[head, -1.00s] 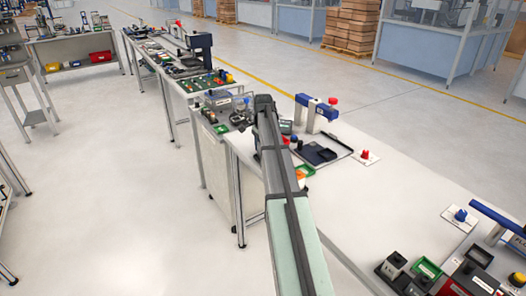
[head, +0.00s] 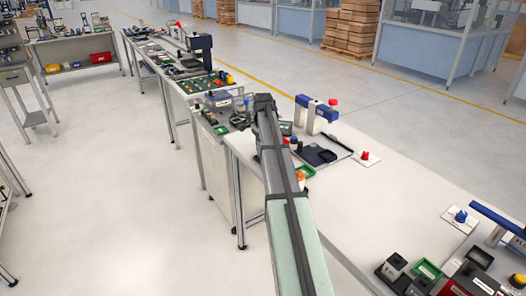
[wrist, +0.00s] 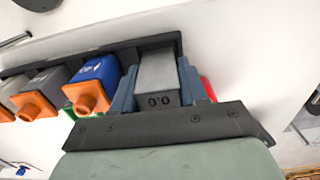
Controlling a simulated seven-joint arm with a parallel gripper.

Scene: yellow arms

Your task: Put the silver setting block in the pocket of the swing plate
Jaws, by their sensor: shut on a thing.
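In the wrist view, a silver block (wrist: 157,70) with a dark face marked 0'0 sits between the two grey-blue fingers of my gripper (wrist: 158,92). My gripper is shut on it. The block overlaps the right end of a long dark rack (wrist: 82,56); I cannot tell whether it is still seated there or clear of it. In the head view my arm hides the gripper and the block. I cannot make out the swing plate or its pocket for certain in either view.
In the wrist view, a blue block (wrist: 98,72) with an orange front stands close left of my gripper, with grey orange-fronted blocks beyond. A red thing (wrist: 208,88) is close right. In the head view, the white bench (head: 375,205) has a clear middle.

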